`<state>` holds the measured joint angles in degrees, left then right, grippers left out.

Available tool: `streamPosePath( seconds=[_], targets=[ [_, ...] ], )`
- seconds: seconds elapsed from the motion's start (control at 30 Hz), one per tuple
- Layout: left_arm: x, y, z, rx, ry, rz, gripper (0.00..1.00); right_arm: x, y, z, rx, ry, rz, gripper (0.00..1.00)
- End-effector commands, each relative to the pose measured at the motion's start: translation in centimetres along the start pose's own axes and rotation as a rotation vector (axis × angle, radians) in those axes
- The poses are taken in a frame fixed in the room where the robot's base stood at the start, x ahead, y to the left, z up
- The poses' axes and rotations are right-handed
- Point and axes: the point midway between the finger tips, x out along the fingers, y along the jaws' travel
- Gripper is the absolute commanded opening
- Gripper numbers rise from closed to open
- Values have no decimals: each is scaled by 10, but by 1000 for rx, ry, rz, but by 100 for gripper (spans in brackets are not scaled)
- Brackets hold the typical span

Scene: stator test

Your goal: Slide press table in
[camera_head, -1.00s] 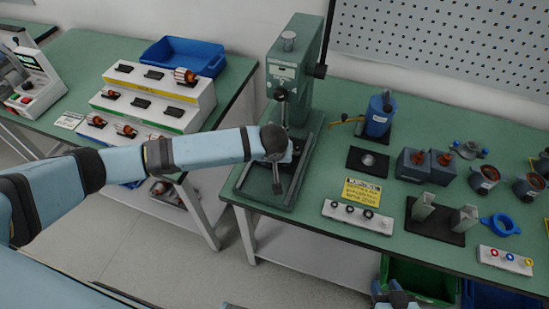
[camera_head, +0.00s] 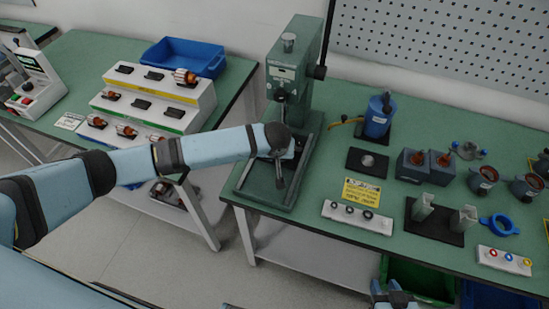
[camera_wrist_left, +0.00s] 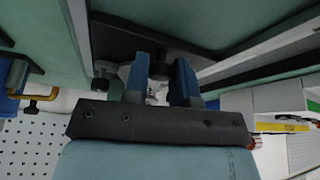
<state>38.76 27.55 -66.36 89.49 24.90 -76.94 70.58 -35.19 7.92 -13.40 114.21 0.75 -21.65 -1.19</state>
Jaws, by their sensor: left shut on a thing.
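The green arbor press (camera_head: 298,88) stands at the left end of the right-hand bench, with its base (camera_head: 261,192) near the bench's front edge. My left arm reaches to the front of the press, and its wrist (camera_head: 277,139) covers much of the press table and hides the fingertips in the head view. In the left wrist view, the blue fingers of my left gripper (camera_wrist_left: 161,72) are closed around a small part at the press table, mostly hidden between them. My right gripper (camera_head: 394,297) shows only partly at the bottom edge, away from the press; its fingers are unclear.
Right of the press are a blue bottle (camera_head: 379,117), a black pad (camera_head: 367,162), a yellow sign (camera_head: 361,192) and a button strip (camera_head: 357,217). A stepped white rack (camera_head: 189,119) stands on the left bench. A floor gap separates the benches.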

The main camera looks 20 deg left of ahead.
Motion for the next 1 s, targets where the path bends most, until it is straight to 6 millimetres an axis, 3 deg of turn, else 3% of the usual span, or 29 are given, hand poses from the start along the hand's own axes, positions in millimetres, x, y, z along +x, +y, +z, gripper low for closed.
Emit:
streamPosePath(
  seconds=[0.1, 0.37, 0.4, 0.5, 0.83, 1.0],
  targets=[
    [3, 3, -10, -3, 0, 1, 0, -2, 0, -3, -1, 1, 0, 37],
    [3, 3, -12, -2, 5, 1, 0, -2, 0, -2, -1, 2, 0, 37],
    [3, 3, -13, -3, 5, 1, 34, -2, 0, -2, -1, 1, 0, 37],
    [3, 2, -12, -2, 3, 1, 50, -2, 0, -2, -1, 1, 0, 37],
    [-1, 3, -10, -1, 1, 1, 50, -1, 0, -1, -1, 0, -1, 37],
    [-25, 3, -10, -1, 2, 3, 50, -1, -1, -1, -1, -1, -2, 37]
  ],
)
